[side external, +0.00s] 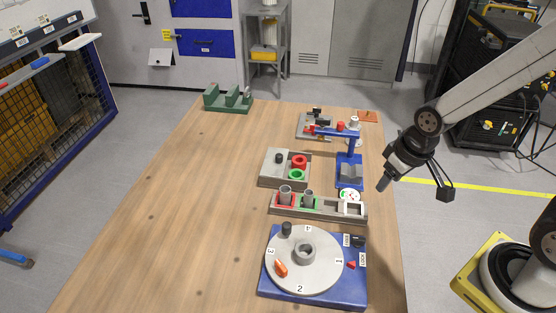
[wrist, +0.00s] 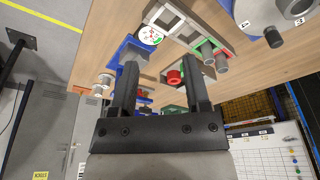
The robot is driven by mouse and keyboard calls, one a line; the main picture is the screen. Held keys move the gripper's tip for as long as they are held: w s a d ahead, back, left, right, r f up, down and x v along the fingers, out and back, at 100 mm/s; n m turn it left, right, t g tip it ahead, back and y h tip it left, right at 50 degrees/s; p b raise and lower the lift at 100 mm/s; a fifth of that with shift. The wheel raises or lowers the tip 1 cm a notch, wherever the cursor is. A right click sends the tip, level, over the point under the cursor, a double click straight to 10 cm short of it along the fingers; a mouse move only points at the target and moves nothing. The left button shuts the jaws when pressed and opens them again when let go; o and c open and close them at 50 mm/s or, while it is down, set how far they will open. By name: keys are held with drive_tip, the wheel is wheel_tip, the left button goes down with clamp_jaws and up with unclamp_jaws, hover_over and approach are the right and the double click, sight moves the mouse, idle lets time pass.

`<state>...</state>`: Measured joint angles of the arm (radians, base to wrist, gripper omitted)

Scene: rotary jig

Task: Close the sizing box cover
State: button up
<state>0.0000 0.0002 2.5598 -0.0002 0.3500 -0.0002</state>
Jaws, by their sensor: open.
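A grey box (side external: 263,180) stands mid-table in the side view. A flat grey panel with a black knob (side external: 279,158) covers its left part; this looks like the cover. The right part is open and shows a red ring (side external: 299,161) and a green ring (side external: 296,175). My gripper (side external: 384,184) is over the table's right edge, pointing down, to the right of the box and apart from it. In the wrist view my gripper (wrist: 152,45) has its fingers apart with nothing held. A red ring (wrist: 174,77) shows beyond them; the fingers hide much of the box.
A blue stand (side external: 351,173) is between my gripper and the box. A long grey fixture (side external: 325,211) with tubes lies in front, then a rotary disc (side external: 322,261) on a blue base. Another grey tray (side external: 305,129) is behind. The table's left side (side external: 170,220) is clear.

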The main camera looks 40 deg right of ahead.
drive_tip(key=shift+w, duration=0.45)
clamp_jaws()
drive_tip(key=w+a+n, duration=0.2)
drive_tip(key=w+a, duration=0.2)
drive_tip(key=w, duration=1.1)
drive_tip(key=w+a+n+y, duration=0.1)
drive_tip(key=w+a, duration=0.3)
drive_tip(key=w, duration=1.2)
drive_tip(key=shift+a+f+n+t, duration=0.2)
drive_tip(key=shift+n+t, duration=0.2)
drive_tip(key=shift+n, duration=0.4)
